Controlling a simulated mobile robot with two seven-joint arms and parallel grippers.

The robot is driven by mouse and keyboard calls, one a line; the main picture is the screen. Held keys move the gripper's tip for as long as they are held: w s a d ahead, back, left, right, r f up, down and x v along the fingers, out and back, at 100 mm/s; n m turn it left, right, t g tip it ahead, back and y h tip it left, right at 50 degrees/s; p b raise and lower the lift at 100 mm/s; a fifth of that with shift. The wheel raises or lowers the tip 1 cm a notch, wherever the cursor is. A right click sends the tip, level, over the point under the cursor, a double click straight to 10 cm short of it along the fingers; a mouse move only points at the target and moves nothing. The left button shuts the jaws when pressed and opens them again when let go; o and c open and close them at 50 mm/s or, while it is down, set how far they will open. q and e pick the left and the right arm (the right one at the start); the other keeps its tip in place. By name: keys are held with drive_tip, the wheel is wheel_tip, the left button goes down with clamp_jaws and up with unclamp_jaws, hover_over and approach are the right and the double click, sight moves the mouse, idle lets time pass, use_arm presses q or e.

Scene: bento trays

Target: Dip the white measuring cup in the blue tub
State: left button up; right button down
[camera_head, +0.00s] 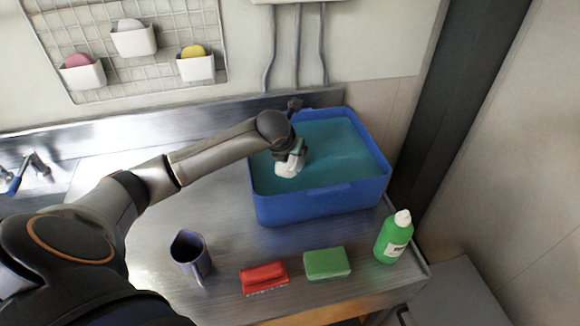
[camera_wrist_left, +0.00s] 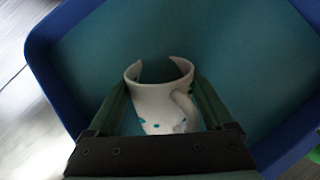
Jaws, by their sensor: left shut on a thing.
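The blue tub (camera_head: 318,204) stands on the metal counter and holds teal liquid (camera_head: 345,150). The white measuring cup (camera_head: 289,168) is over the left part of the tub, low near the liquid. In the left wrist view the cup (camera_wrist_left: 158,98) shows its open rim, a handle at its right and several teal marks on its side. My left gripper (camera_head: 292,152) reaches over the tub's left side and is shut on the cup; its fingers (camera_wrist_left: 160,105) sit on either side of it. I cannot tell whether the cup's bottom touches the liquid. My right gripper is out of view.
A dark mug (camera_head: 190,254), a red brush (camera_head: 264,278), a green sponge (camera_head: 327,263) and a green bottle (camera_head: 394,238) stand along the counter's front. A wall grid with small soap holders (camera_head: 133,40) hangs behind. A dark post (camera_head: 455,110) rises right of the tub.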

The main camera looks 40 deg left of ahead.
use_arm(q)
wheel_tip(320, 180, up, 15)
drive_tip(key=shift+f, duration=0.15)
idle(1.2)
idle(0.9)
